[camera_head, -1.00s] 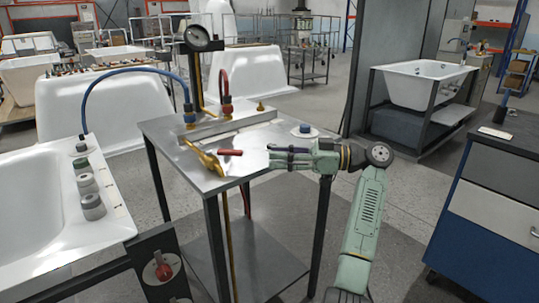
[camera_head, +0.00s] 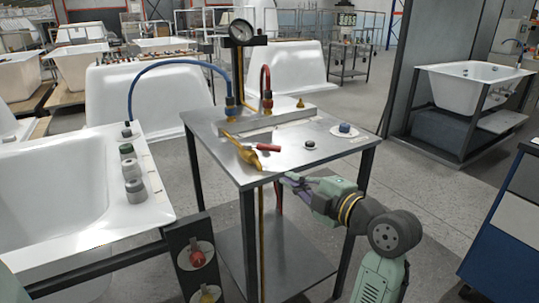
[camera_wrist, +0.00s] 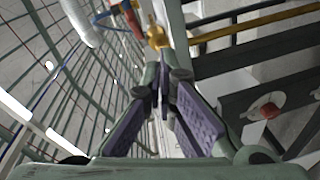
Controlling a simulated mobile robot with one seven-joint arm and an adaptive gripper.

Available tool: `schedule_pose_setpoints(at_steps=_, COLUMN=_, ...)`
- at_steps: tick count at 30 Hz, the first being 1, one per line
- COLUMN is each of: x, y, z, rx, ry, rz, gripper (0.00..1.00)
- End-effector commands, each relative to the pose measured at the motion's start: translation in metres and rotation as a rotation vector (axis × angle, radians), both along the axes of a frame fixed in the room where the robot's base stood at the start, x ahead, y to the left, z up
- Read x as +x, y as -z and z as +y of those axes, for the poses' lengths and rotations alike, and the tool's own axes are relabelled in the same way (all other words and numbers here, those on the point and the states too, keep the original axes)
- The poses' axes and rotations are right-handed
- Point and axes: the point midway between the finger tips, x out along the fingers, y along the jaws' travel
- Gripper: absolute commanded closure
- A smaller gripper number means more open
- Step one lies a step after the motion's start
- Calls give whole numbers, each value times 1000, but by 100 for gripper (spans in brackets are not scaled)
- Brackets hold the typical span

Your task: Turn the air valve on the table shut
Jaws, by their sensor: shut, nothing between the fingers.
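The air valve (camera_head: 246,154) is a yellow brass body at the front left part of the metal table (camera_head: 205,126). Its red handle (camera_head: 268,147) sticks out to the right, at an angle to the body. In the wrist view the brass (camera_wrist: 157,36) shows beyond my fingertips, with a bit of red beside it. My gripper (camera_head: 284,180) is at the table's front edge, below and right of the valve and apart from it. Its purple-padded fingers (camera_wrist: 164,88) are shut and hold nothing.
A gauge (camera_head: 241,32) on a post, a blue hose (camera_head: 160,66) and a red hose (camera_head: 265,78) stand at the table's back. A blue knob (camera_head: 345,128) sits right. A white bathtub (camera_head: 150,210) is left, with a red-knobbed panel (camera_head: 180,240) before the table.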

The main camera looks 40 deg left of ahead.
Motion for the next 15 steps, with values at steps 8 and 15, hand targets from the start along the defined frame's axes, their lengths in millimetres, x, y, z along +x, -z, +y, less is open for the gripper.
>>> schedule_pose_setpoints(at_steps=8, x=-48, y=-19, z=-16, rx=-4, ry=107, rz=-298, gripper=100)
schedule_pose_setpoints(at_steps=15, x=-41, y=-23, z=8, rx=-4, ry=108, rz=-309, gripper=100)
